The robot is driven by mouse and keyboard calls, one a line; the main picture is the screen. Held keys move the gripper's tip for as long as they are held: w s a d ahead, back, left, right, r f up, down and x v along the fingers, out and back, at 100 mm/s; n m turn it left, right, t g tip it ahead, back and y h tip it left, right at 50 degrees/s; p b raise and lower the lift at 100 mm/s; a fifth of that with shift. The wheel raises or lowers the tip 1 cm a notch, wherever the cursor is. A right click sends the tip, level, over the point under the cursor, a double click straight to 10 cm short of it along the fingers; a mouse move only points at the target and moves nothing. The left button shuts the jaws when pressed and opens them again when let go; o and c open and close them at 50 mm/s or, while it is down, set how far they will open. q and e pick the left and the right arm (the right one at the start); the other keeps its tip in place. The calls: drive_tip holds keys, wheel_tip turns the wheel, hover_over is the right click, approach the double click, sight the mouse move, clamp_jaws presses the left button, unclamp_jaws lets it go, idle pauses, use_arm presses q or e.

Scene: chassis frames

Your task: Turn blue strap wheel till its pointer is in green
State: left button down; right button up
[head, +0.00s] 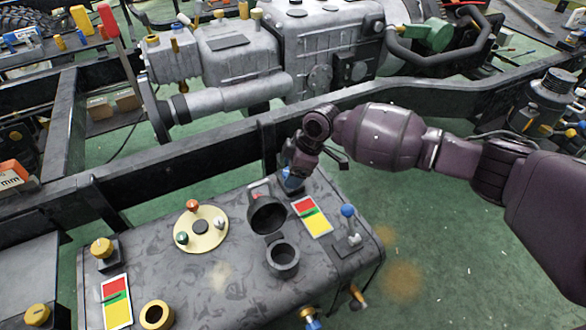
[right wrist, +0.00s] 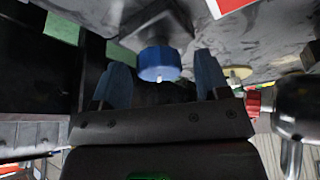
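The blue strap wheel (right wrist: 160,64) is a round blue knob under a dark block in the right wrist view. My right gripper (right wrist: 163,80) is open, with one blue finger on each side of the wheel and visible gaps between. In the head view my right gripper (head: 293,174) is over the back edge of the grey bench, hiding most of the wheel. A card (head: 312,216) with red, a thin green band and yellow lies just in front of it. A dark mark near the green band may be the pointer; its exact position is too small to tell. My left gripper is not in view.
The bench top (head: 215,280) also holds a black cup (head: 267,212), a black ring (head: 283,258), a cream disc with coloured knobs (head: 201,231), a blue-tipped lever (head: 348,212) and a second card (head: 117,301) by a yellow knob (head: 102,247). A dark chassis rail (head: 190,165) runs behind.

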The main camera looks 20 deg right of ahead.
drive_tip(key=shift+d+r, duration=0.1)
drive_tip(key=shift+r, duration=0.2)
drive_tip(key=p+v, duration=0.1)
drive_tip(key=v, duration=0.3)
drive_tip(key=shift+w, duration=0.1)
use_arm(q)
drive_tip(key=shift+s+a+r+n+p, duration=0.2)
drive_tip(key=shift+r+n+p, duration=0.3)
drive_tip(key=shift+p, duration=0.4)
use_arm(e)
drive_tip(key=v, duration=0.6)
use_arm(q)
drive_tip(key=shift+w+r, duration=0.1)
use_arm(e)
drive_tip(key=shift+r, duration=0.1)
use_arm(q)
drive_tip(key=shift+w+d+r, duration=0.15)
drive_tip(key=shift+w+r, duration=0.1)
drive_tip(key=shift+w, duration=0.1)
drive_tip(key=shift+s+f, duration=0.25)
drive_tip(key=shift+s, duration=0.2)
